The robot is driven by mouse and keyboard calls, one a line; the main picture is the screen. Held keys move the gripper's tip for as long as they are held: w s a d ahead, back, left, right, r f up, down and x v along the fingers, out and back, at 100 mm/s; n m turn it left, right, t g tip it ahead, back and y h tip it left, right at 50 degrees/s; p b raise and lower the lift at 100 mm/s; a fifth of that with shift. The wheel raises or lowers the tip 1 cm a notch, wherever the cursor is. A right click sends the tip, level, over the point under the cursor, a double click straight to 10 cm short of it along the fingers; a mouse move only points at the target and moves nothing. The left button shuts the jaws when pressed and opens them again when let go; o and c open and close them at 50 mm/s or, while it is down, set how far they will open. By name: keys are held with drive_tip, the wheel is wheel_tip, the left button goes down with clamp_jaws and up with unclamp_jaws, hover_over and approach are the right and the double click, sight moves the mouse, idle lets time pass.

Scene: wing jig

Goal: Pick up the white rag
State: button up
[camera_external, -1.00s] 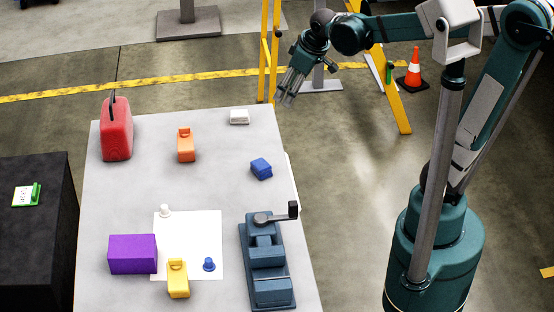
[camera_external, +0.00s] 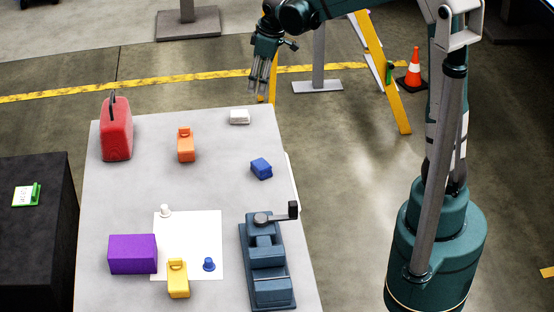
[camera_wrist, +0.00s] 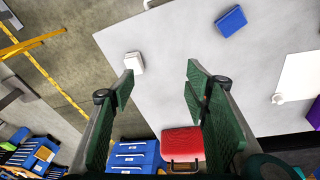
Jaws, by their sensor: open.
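The white rag (camera_external: 239,117) is a small folded white block lying on the grey table near its far right corner. In the wrist view the white rag (camera_wrist: 134,62) lies near the table edge, just beyond the tip of the left finger. My gripper (camera_external: 262,90) is above and a little to the left of the far right corner's outer side, higher than the rag and apart from it. In the wrist view my gripper (camera_wrist: 160,82) has its two green fingers wide apart with nothing between them.
On the table (camera_external: 215,185) are a red can (camera_external: 116,130), an orange bottle (camera_external: 186,146), a folded blue cloth (camera_external: 261,168), a purple box (camera_external: 133,254), a yellow bottle (camera_external: 178,279) and a vise (camera_external: 265,262). The surface around the rag is clear.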

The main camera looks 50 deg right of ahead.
drive_tip(key=w+d+f+n+g+p, duration=0.1)
drive_tip(key=w+d+f+p, duration=0.15)
drive_tip(key=w+f, duration=0.55)
drive_tip(key=n+g+p, duration=0.1)
drive_tip(key=n, duration=0.1)
hover_over(240, 113)
drive_tip(key=f, duration=0.6)
drive_tip(key=shift+s+a, duration=0.1)
drive_tip(key=shift+s, duration=0.1)
drive_tip(key=shift+w+f+g, duration=0.15)
drive_tip(key=shift+f+g, duration=0.15)
drive_tip(key=shift+f, duration=0.1)
drive_tip(key=shift+f, duration=0.1)
drive_tip(key=shift+f, duration=1.2)
drive_tip(key=shift+f, duration=0.1)
drive_tip(key=shift+w+f+b, duration=0.1)
drive_tip(key=shift+f+b, duration=0.4)
drive_tip(key=shift+f, duration=2)
drive_tip(key=shift+c, duration=0.6)
